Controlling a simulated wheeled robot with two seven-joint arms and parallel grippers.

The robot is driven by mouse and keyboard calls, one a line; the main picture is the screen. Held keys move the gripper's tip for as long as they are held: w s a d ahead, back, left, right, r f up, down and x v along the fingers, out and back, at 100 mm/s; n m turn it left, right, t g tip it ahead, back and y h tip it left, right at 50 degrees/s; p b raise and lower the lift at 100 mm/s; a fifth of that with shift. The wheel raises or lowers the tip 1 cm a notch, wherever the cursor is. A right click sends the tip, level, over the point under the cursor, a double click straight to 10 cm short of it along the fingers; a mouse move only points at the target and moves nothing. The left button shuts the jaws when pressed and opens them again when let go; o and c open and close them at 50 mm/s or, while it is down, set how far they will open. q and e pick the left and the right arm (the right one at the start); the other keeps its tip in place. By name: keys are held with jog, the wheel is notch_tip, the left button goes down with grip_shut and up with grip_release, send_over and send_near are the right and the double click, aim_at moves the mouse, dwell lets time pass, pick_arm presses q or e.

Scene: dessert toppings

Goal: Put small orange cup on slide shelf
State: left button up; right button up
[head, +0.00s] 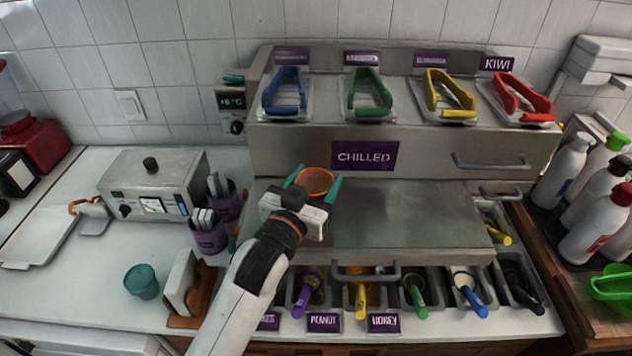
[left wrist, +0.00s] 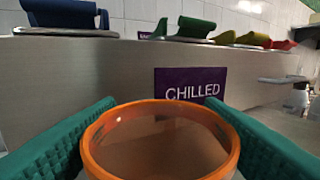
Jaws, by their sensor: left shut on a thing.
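The small orange cup (head: 315,181) is between the teal fingers of my left gripper (head: 314,183) in the head view. In the left wrist view the cup (left wrist: 160,140) is upright, its open rim facing up, with a teal finger against each side. My left gripper is shut on it. The slide shelf, a flat steel surface (head: 410,215), lies under and to the right of the gripper, in front of the CHILLED panel (head: 365,156). I cannot tell whether the cup's base touches the steel. My right gripper is not in view.
Blue, green, yellow and red tongs (head: 520,98) lie on the upper ledge. Topping bins with coloured scoops (head: 413,290) line the front. A teal cup (head: 142,281) stands on the left counter. White bottles (head: 600,220) stand at the right. The steel surface right of my gripper is clear.

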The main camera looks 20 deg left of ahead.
pick_arm(q)
jog(key=shift+s+f, duration=0.15)
jog(key=shift+f, duration=0.2)
jog(key=o, duration=0.9)
jog(key=shift+o, duration=0.2)
jog(key=shift+r, duration=0.1)
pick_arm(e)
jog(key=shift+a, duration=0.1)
pick_arm(q)
jog(key=shift+r, duration=0.1)
jog(key=s, duration=0.2)
jog(key=s+b, duration=0.1)
jog(key=s, duration=0.1)
jog(key=s+b, duration=0.1)
jog(key=s, duration=0.1)
jog(key=shift+s+a, duration=0.35)
jog(key=shift+a, duration=0.05)
jog(key=s, duration=0.1)
jog(key=s+p, duration=0.2)
jog(key=shift+s+a+r, duration=0.15)
jog(key=shift+s+a, duration=0.1)
jog(key=shift+s, duration=0.15)
jog(key=shift+s+a+f+p, duration=0.1)
jog(key=shift+s+f+p, duration=0.1)
jog(key=shift+s+p, duration=0.5)
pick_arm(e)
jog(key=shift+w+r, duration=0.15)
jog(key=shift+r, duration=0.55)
